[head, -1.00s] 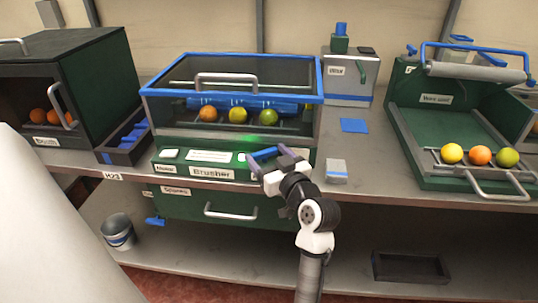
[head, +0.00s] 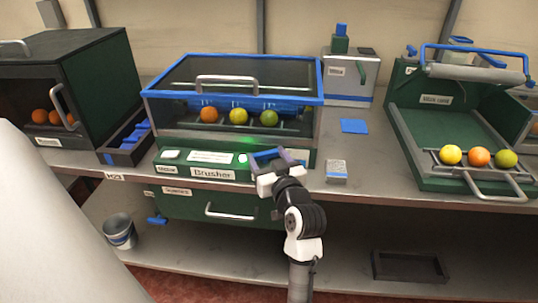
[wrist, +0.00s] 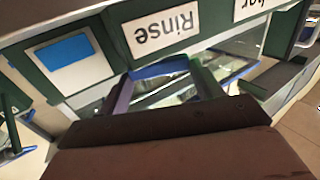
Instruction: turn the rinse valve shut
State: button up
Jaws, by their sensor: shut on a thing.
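The rinse valve's blue handle (head: 265,154) sticks out at the front right of the brusher, beside its lit green area. In the wrist view the blue handle (wrist: 160,69) spans between my two fingers, just by the upside-down "Rinse" label (wrist: 162,33). My gripper (head: 279,161) is shut on this handle; in the wrist view its fingers (wrist: 162,88) stand on either side of it. The valve's stem and base are hidden behind the gripper, so its exact angle is hard to tell.
The brusher (head: 232,95) holds an orange, a yellow and a green fruit under its clear lid. A grey-and-blue block (head: 336,171) stands right of my gripper. A green tray (head: 440,130) with three fruits is at the right. Bench is bare around the blue square (head: 354,126).

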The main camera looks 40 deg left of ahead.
jog(key=m+t+h+p, duration=0.1)
jog(key=m+t+h, duration=0.1)
jog(key=m+t+p, duration=0.1)
jog(key=shift+s+a+r+t+h+p, duration=0.1)
jog(key=shift+s+a+t+h+p, duration=0.2)
jog(key=shift+s+t+h, duration=0.1)
jog(key=shift+a+m+t+h, duration=0.15)
jog(key=shift+m+t+h, duration=0.85)
jog(key=shift+m+h, duration=0.3)
jog(key=shift+h, duration=0.4)
jog(key=o, duration=0.7)
jog(key=shift+s, duration=0.1)
